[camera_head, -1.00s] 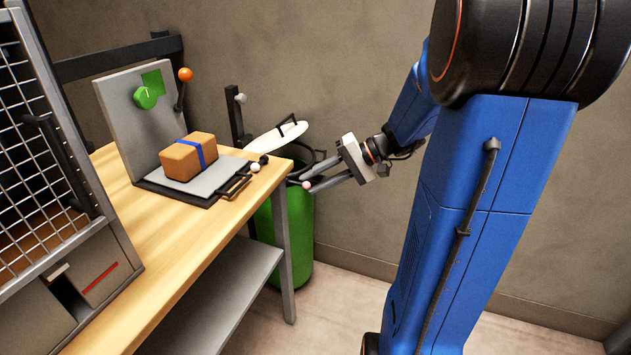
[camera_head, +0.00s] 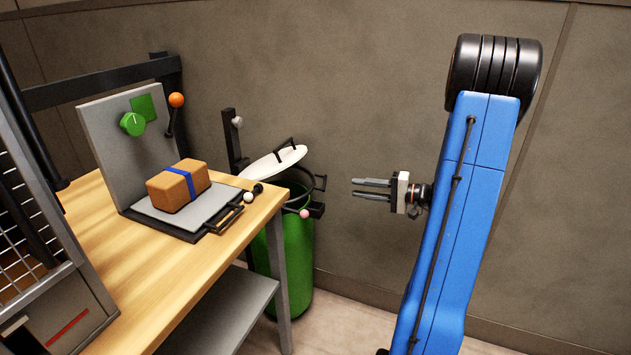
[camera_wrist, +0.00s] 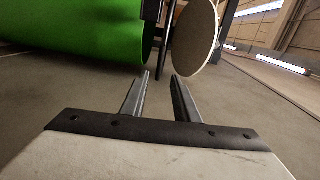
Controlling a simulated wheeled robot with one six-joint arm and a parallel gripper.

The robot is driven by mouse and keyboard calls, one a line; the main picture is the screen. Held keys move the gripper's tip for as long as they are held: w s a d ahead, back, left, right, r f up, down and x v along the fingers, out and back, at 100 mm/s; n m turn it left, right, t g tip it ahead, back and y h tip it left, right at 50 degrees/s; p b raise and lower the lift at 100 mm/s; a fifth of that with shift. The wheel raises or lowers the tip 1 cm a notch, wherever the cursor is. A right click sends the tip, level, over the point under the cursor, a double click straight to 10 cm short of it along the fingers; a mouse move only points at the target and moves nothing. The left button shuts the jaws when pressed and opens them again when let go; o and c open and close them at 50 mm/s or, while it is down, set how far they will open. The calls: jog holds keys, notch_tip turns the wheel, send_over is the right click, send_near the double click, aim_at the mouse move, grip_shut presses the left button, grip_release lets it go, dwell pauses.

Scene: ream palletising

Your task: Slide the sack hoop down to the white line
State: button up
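The sack hoop (camera_head: 322,183) is a dark ring at the mouth of the green sack or bin (camera_head: 290,255), beside the table. A pink ball (camera_head: 304,213) and a dark block sit on its near side. No white line can be made out. My gripper (camera_head: 354,188) is to the right of the hoop, apart from it. Its two fingers are spread with nothing between them. In the wrist view my gripper (camera_wrist: 160,77) faces the green bin (camera_wrist: 75,35) and the pale lid (camera_wrist: 195,38).
The wooden table (camera_head: 130,275) carries a grey stand with a brown parcel (camera_head: 178,186), blue-banded, on its plate. A dark post (camera_head: 231,140) with a pale knob stands behind the bin. A mesh cage (camera_head: 20,250) is at left. Floor right of the bin is clear.

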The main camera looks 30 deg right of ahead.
jog(key=x, duration=1.7)
jog(key=shift+w, duration=0.2)
jog(key=shift+d, duration=0.15)
